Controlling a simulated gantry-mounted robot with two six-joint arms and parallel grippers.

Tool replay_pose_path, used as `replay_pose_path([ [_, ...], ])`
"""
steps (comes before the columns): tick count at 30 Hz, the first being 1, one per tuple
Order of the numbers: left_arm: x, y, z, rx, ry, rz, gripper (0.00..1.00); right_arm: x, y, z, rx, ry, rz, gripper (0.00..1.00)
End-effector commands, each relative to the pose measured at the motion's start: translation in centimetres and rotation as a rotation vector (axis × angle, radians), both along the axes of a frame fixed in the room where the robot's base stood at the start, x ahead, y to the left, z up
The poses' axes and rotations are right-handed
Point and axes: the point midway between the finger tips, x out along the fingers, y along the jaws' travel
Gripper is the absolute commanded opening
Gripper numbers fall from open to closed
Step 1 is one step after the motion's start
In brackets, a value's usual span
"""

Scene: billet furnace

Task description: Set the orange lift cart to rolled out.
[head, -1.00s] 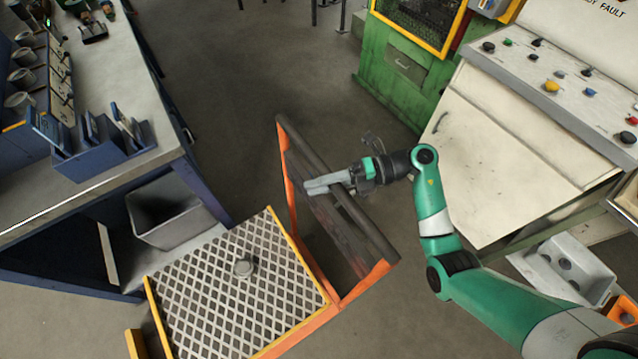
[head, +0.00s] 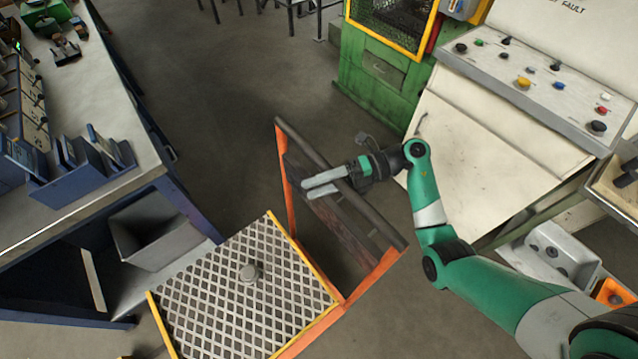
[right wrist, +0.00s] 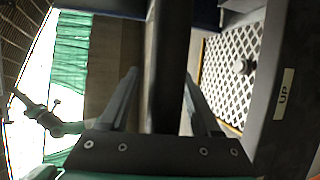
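The orange lift cart (head: 364,281) has an orange frame, a lattice-patterned top (head: 215,305) with yellow edges, and a dark handle bar (head: 376,215). It stands in front of the blue bench at lower left. My right gripper (head: 322,186) is at the handle bar, its two pale fingers reaching across it. In the right wrist view the fingers (right wrist: 160,75) are apart, with the dark bar (right wrist: 168,60) between them and a gap at the left finger. My left gripper is out of view.
The blue bench (head: 75,215) with a grey bin (head: 155,240) under it stands at left. A green machine (head: 378,75) and a pale control console (head: 490,130) stand at right. Open floor (head: 235,100) lies behind the cart.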

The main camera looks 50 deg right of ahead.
Motion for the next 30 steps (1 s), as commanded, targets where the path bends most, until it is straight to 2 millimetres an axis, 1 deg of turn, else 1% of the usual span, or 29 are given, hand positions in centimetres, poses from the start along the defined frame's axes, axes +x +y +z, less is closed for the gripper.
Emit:
replay_pose_path([
  [5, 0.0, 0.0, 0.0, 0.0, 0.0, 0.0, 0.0, -0.1, -0.1, 0.1, 0.0, 0.0, 0.0, 0.64],
  [8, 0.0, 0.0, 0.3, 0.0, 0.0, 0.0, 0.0, -0.6, -1.0, 0.3, 0.0, 0.0, -0.002, 0.64],
  [11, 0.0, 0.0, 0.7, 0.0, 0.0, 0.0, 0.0, -1.8, -2.6, 0.7, 0.0, 0.001, -0.004, 0.64],
  [15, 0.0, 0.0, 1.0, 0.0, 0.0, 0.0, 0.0, -3.7, -5.5, 1.4, -0.001, 0.0, -0.006, 0.64],
  [18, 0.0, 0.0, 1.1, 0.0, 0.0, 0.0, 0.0, -5.0, -7.3, 1.8, 0.0, 0.001, -0.004, 0.64],
  [21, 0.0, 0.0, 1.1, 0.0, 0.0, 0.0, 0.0, -6.0, -8.6, 2.0, 0.0, 0.0, -0.003, 0.64],
  [25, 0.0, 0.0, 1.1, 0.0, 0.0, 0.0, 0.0, -6.6, -9.4, 2.1, -0.001, -0.001, -0.001, 0.64],
  [30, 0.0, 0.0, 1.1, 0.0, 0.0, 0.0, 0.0, -6.7, -9.4, 2.1, 0.0, 0.0, 0.0, 0.64],
])
